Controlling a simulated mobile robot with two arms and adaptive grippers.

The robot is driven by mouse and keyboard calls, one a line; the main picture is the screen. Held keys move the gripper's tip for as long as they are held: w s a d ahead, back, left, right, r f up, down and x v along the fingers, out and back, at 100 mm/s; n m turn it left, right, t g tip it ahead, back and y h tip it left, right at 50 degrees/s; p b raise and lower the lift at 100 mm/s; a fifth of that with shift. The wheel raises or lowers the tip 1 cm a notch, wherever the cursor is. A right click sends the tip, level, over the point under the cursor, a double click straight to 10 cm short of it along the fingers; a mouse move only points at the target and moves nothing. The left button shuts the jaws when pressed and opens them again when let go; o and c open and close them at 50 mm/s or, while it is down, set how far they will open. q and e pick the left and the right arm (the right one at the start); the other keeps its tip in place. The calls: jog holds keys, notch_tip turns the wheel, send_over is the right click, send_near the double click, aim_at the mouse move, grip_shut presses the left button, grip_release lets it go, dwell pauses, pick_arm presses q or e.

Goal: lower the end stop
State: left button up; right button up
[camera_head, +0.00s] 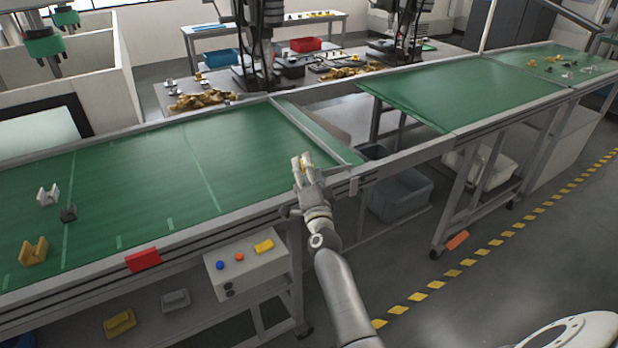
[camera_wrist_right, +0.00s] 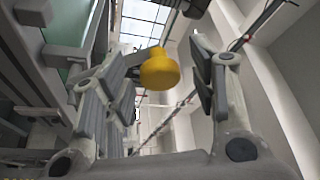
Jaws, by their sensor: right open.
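The end stop (camera_head: 318,130) looks like a long grey-edged bar standing across the right end of the near green belt. A yellow knob (camera_wrist_right: 158,70) on a grey stem shows in the right wrist view, and a small bit of yellow shows in the head view at my fingers; I cannot tell how it joins the bar. My right gripper (camera_head: 303,162) is at the near end of the bar, over the conveyor's front rail. Its fingers are open, with the knob between them in the wrist view (camera_wrist_right: 168,62); contact is unclear. My left gripper is out of view.
The green belt (camera_head: 130,190) carries white, dark and ochre blocks at left. A gap separates it from the right-hand green belt (camera_head: 470,90). A control box (camera_head: 247,268) with coloured buttons hangs below the front rail. A grey bin (camera_head: 400,196) stands under the gap.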

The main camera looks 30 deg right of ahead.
jog(key=v, duration=1.2)
jog(key=shift+w, duration=0.1)
